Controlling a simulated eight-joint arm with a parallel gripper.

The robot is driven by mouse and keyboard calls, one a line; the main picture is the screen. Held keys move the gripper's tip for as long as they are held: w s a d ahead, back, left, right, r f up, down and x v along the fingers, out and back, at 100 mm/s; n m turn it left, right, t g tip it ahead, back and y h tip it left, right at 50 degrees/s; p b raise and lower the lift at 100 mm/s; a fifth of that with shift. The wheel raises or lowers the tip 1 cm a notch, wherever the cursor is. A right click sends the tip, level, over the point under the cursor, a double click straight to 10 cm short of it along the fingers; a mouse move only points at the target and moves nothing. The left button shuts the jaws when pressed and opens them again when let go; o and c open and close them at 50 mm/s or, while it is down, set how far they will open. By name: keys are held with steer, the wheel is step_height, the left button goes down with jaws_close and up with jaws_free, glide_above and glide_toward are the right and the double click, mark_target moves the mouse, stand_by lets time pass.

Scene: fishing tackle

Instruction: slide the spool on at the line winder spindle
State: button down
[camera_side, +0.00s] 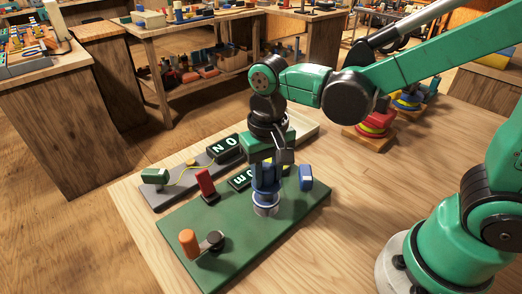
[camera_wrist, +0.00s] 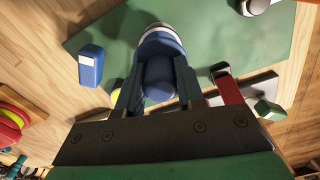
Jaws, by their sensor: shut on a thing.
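My gripper (camera_side: 267,180) points down over the green board and is shut on a blue spool (camera_side: 266,198). In the wrist view the spool (camera_wrist: 160,42) shows its blue and white round rim beyond the fingers of my gripper (camera_wrist: 158,88). The spool looks upright, low over the green board (camera_side: 240,248). A pale round part at its lower end is close to the board. The winder spindle is not clearly visible; the spool and gripper may hide it. I cannot tell whether the spool is around it.
A grey plate (camera_side: 160,194) with a green part lies behind. Ring stacks (camera_side: 370,132) stand back right.

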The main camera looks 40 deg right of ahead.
steer(key=shift+f, duration=1.2)
steer(key=shift+c, duration=2.4)
jaws_free()
steer(key=shift+r, duration=2.8)
steer(key=shift+s+d+r+n+t, duration=0.2)
steer(key=shift+d+r+n+t, duration=0.25)
steer(key=shift+d+t, duration=0.85)
steer(key=shift+s+d+r+n+t, duration=0.25)
steer(key=shift+d+n+t, duration=0.3)
steer(key=shift+d+t, duration=0.7)
steer(key=shift+s+d+r+n+t, duration=0.15)
steer(key=shift+d+r+n+t, duration=0.3)
steer(key=shift+d+t, duration=0.8)
